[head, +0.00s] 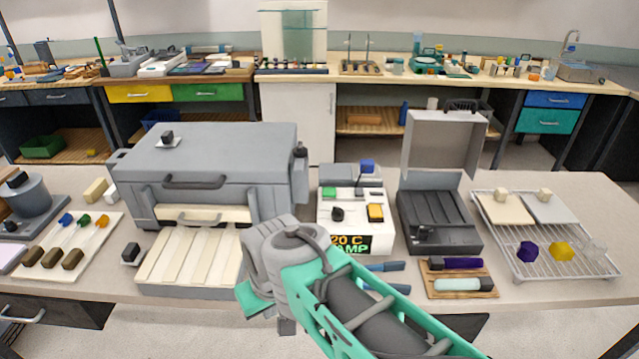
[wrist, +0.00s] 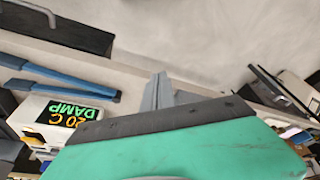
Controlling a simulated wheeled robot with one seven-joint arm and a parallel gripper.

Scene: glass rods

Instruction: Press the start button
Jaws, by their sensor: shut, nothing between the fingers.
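A white control box (head: 353,194) stands on the bench in the middle of the head view. It has a green button (head: 329,193), a black knob (head: 337,214), a yellow rocker (head: 375,212) and a display (head: 348,243) reading "20 C DAMP". No label shows which control is the start button. My gripper (head: 287,326) is shut and empty, in front of the box and to its lower left, near the bench's front edge. In the wrist view, my shut fingers (wrist: 158,92) point away from the box (wrist: 40,120), which lies at the left with its display (wrist: 68,113) upside down.
A large grey oven-like box (head: 215,165) with a slatted tray (head: 195,258) stands left of the control box. An open black case (head: 435,215) and a wire rack (head: 560,265) stand to the right. Blue-handled tools (head: 383,266) lie close to my arm.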

